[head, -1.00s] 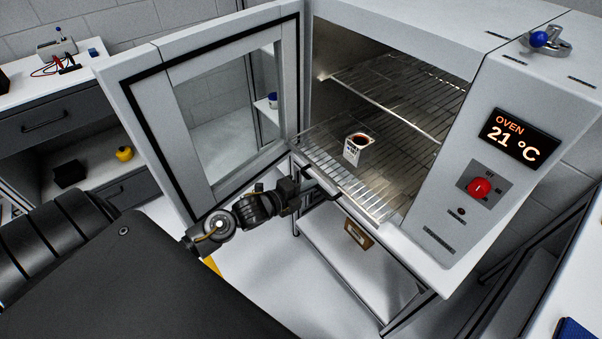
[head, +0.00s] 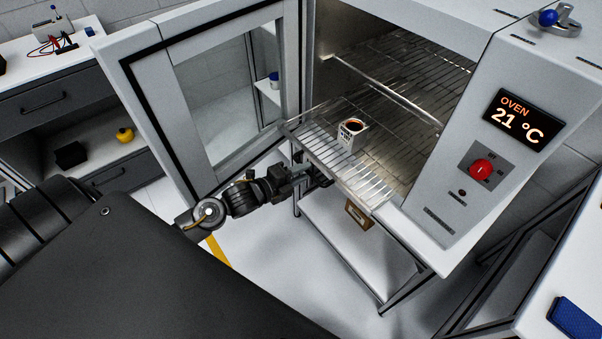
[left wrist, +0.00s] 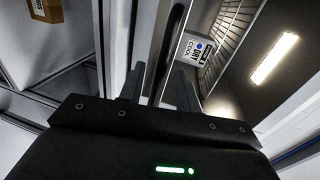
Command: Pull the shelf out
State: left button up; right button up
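The wire shelf (head: 362,182) is partly out of the open oven, its front edge sticking out past the oven's opening. A white cup (head: 350,136) with dark contents stands upright on it. The cup also shows in the left wrist view (left wrist: 193,48), with a "DRY" label. My left gripper (head: 318,178) is at the shelf's front, just below its edge. In the left wrist view its two fingers (left wrist: 158,88) are on either side of a dark bar at the shelf's front. The exact contact is partly hidden. My right gripper is not in view.
The oven door (head: 215,100) stands open to the left, close to my left arm. A second rack (head: 420,82) is higher in the oven. The control panel (head: 480,170) is at the right. Below is a stand (head: 365,250) with a brown box (head: 357,214).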

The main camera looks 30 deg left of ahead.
pick_arm(q)
jog(key=b+v, duration=0.1)
jog(key=v, duration=1)
jog(key=shift+b, duration=0.4)
jog(key=shift+w+f, duration=0.1)
